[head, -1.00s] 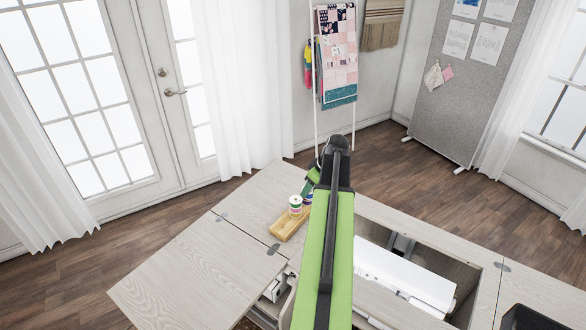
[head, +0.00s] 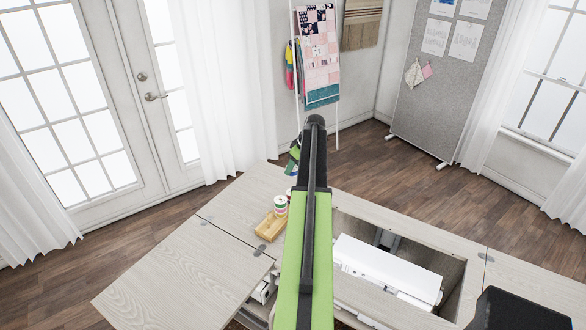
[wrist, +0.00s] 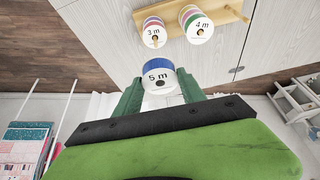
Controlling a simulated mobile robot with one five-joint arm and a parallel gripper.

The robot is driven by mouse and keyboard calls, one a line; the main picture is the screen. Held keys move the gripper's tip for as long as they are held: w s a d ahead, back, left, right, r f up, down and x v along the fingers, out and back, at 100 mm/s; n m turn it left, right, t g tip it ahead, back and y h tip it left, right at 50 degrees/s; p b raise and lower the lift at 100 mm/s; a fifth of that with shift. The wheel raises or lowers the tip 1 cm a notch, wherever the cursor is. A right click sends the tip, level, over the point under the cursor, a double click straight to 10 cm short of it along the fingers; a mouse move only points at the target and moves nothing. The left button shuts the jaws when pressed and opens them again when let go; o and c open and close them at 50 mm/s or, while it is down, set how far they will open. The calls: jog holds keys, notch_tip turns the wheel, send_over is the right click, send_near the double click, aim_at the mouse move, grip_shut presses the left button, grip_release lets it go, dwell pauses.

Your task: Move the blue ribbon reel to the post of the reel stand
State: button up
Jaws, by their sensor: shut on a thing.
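The blue ribbon reel (wrist: 158,67), with a white face marked "5 m", is held between the green fingers of my gripper (wrist: 160,88) in the wrist view. My gripper (head: 293,160) shows only partly in the head view, beyond my arm, with the reel mostly hidden there. The wooden reel stand (head: 264,229) is on the cabinet top; its base (wrist: 202,19) also shows in the wrist view. It carries a reel marked "3 m" (wrist: 153,30) and a reel marked "4 m" (wrist: 197,23). A short wooden peg (wrist: 236,13) shows beside the "4 m" reel, apart from the held reel.
The pale wooden cabinet top (head: 165,268) is bare to the left of the stand. A white sewing machine (head: 385,270) lies in the cabinet opening at the right. A dark chair back (head: 508,310) is at the lower right. Open floor lies behind the cabinet.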

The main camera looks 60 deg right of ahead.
notch_tip(320, 180, down, 6)
jog(key=b, duration=0.6)
jog(key=shift+f, duration=0.15)
jog(key=shift+f, duration=0.15)
dwell(0.3)
jog(key=shift+f+b, duration=1.3)
jog(key=shift+b, duration=0.2)
jog(key=o, duration=1.4)
